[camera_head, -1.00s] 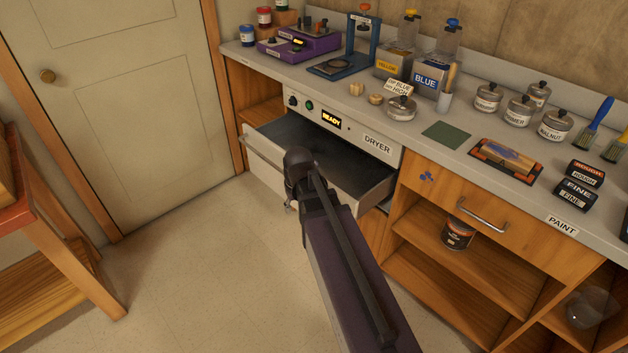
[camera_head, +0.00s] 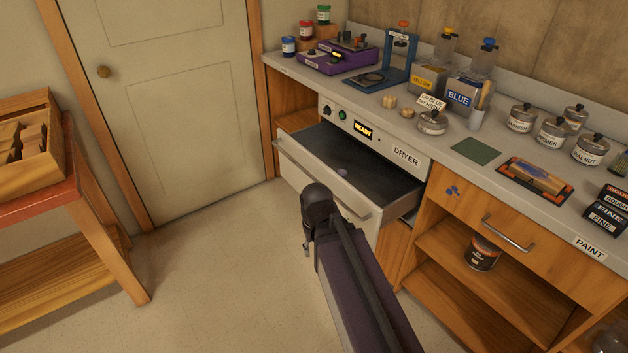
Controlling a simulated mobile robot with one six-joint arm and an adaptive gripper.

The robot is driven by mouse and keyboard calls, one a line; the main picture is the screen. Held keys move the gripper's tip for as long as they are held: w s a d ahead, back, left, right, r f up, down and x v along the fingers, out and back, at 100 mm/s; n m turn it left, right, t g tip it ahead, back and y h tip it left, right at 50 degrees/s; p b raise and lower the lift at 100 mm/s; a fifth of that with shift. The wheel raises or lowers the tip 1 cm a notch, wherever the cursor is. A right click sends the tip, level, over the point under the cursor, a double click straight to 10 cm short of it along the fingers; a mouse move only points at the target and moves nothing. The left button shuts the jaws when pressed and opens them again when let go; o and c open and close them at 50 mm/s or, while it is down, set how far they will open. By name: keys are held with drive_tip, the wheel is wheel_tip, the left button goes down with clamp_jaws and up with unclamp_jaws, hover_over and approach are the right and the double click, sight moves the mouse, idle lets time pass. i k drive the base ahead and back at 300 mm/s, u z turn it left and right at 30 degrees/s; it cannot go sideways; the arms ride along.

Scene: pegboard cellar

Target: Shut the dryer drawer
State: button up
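The dryer drawer (camera_head: 330,180) is pulled out from the white dryer front (camera_head: 385,143), which is labelled DRYER and has a lit READY display. The drawer has a dark floor, pale walls and a long bar handle along its front. A small pale spot shows on its floor. My arm reaches up from the bottom, and its dark end covers part of the view just in front of the drawer. A small part of what seems to be my gripper (camera_head: 307,238) shows below the drawer front. Its fingers are mostly hidden, and I cannot tell whether it touches the drawer.
The counter (camera_head: 420,135) above holds paint cans, jars and tools. To the right is a closed wooden PAINT drawer (camera_head: 500,220) over open shelves with a can (camera_head: 483,251). A red-topped bench (camera_head: 50,203) stands at left. The floor between bench and dryer is clear.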

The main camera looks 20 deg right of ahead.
sight(374, 194)
drive_tip(key=k, duration=1.3)
drive_tip(key=u, duration=0.55)
drive_tip(key=i, duration=1.7)
drive_tip(key=z, duration=0.55)
